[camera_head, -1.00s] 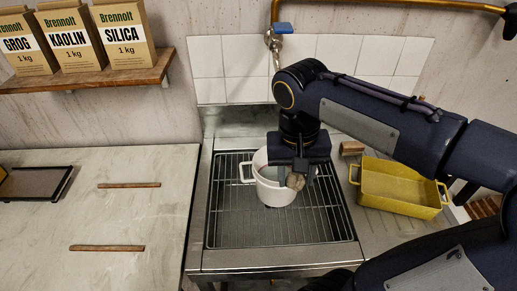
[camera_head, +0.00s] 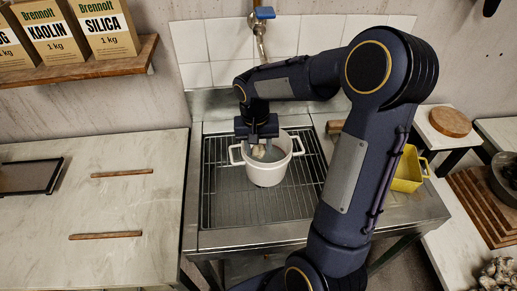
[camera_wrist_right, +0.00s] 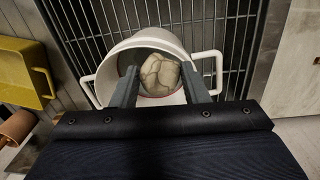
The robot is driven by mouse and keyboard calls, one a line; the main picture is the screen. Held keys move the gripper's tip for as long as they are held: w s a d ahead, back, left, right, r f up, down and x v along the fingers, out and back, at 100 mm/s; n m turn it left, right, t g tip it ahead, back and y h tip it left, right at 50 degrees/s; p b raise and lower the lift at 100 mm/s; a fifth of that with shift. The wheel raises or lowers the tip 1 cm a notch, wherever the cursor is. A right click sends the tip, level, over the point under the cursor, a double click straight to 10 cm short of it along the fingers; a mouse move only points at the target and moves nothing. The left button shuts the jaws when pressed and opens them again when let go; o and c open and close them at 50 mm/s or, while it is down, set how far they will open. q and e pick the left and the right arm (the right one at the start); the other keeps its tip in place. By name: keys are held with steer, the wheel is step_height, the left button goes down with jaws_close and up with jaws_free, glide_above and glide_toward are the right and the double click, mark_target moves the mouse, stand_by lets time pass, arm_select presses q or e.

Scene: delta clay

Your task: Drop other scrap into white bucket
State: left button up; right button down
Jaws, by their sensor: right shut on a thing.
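The white bucket (camera_head: 268,171), with two side handles, stands upright on the sink's metal rack; it also shows in the right wrist view (camera_wrist_right: 135,43). My right gripper (camera_head: 260,147) points down over the bucket's mouth. It is shut on a pale, lumpy piece of clay scrap (camera_head: 263,153). In the right wrist view the scrap (camera_wrist_right: 159,74) sits between the two fingertips, framed by the bucket's opening. I cannot tell whether the scrap is below the rim. The bucket's bottom is mostly hidden. My left gripper is not in view.
A yellow tub (camera_head: 407,172) stands right of the rack (camera_head: 222,200), partly behind my right arm. Two wooden sticks (camera_head: 106,236) and a dark tray (camera_head: 30,177) lie on the left counter. A shelf (camera_head: 80,66) holds paper bags above.

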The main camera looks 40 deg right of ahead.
mark_target(256, 150)
steer(key=shift+f, duration=0.85)
steer(key=shift+f, duration=0.25)
steer(key=c, duration=0.8)
jaws_free()
steer(key=shift+r, duration=0.1)
step_height(256, 150, up, 12)
steer(key=s+a+n+t+y, duration=0.1)
steer(key=s+a+t, duration=0.1)
steer(key=s, duration=0.4)
steer(key=s+a+f+n+t+y, duration=0.1)
steer(key=s+a+n+t+y, duration=0.1)
steer(key=s+a, duration=0.3)
steer(key=s+a+f+n+t+y, duration=0.1)
steer(key=s+a+t, duration=0.1)
steer(key=s, duration=0.5)
steer(key=shift+s+a+f+n+b, duration=0.15)
steer(key=shift+a+n+b, duration=0.25)
steer(key=shift+a, duration=0.5)
